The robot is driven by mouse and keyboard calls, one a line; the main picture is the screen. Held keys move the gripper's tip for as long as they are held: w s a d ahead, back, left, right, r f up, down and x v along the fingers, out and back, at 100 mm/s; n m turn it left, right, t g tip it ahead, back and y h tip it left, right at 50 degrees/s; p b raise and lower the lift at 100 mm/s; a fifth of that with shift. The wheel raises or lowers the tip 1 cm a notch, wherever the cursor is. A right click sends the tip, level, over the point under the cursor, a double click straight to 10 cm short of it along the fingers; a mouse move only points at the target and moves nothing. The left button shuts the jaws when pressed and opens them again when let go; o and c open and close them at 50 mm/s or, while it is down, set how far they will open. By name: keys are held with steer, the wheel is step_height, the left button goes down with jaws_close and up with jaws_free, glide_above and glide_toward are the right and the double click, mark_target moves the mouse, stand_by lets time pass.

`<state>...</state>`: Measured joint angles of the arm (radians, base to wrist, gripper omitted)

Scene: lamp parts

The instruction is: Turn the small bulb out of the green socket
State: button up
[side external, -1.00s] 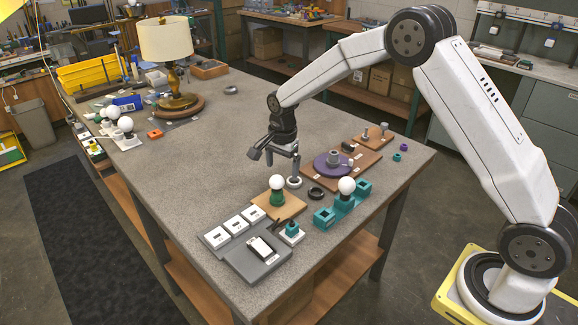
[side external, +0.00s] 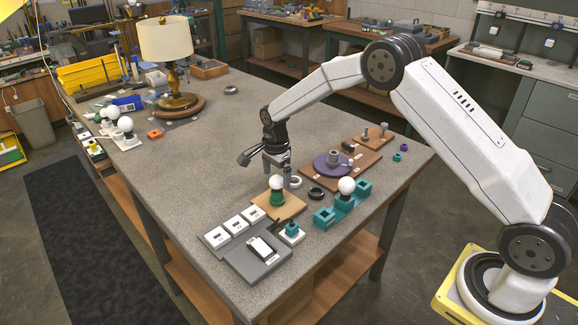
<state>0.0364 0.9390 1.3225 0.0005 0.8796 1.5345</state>
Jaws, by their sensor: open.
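The small white bulb (side external: 277,183) stands upright in the green socket (side external: 277,198), which is fixed on a square wooden board (side external: 292,207) near the front of the table. My gripper (side external: 277,172) points down just above and behind the bulb. Its jaws are open, and the fingertips are close to the top of the bulb. I cannot tell from this view whether a finger touches the glass.
A teal holder (side external: 323,217) with another white bulb (side external: 346,186) stands to the right. A black ring (side external: 316,193) and a white ring (side external: 295,182) lie nearby. A grey tray (side external: 257,265) with white switches sits in front. The table's middle left is clear.

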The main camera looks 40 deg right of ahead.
mark_target(277, 186)
steer(key=shift+f, duration=2.35)
steer(key=c, duration=1.2)
steer(key=o, duration=0.3)
steer(key=shift+c, duration=1.3)
steer(key=n, duration=0.4)
steer(key=shift+r+n, duration=0.1)
steer(key=shift+n, duration=1.4)
